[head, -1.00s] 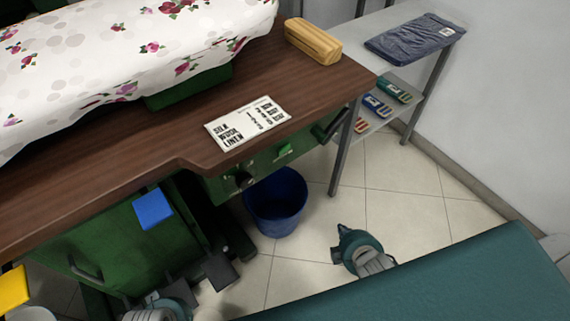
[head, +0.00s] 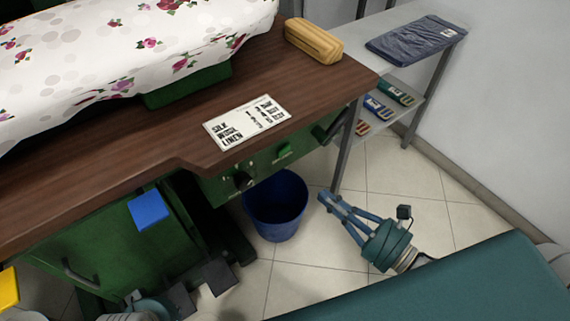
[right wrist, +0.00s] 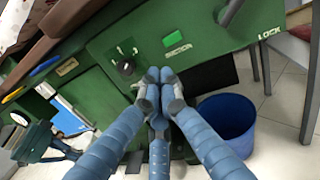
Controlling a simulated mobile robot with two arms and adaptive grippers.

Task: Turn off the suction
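The suction switch is a bright green square (head: 282,151) on the green front panel under the wooden tabletop. In the right wrist view this green switch (right wrist: 177,40) has the label "SUCTION" below it. My right gripper (head: 326,197) is right of the blue bin, low and apart from the panel. In the right wrist view its blue fingers (right wrist: 160,76) point toward the panel with their grey tips together and nothing visible between them. My left gripper (head: 147,308) is partly cut off at the lower left edge; its fingers cannot be made out.
A dark knob (head: 243,180) is left of the switch. A blue bin (head: 276,205) stands on the floor below. A label card (head: 246,121) and a wooden block (head: 313,41) lie on the tabletop. A metal shelf (head: 377,62) stands at right.

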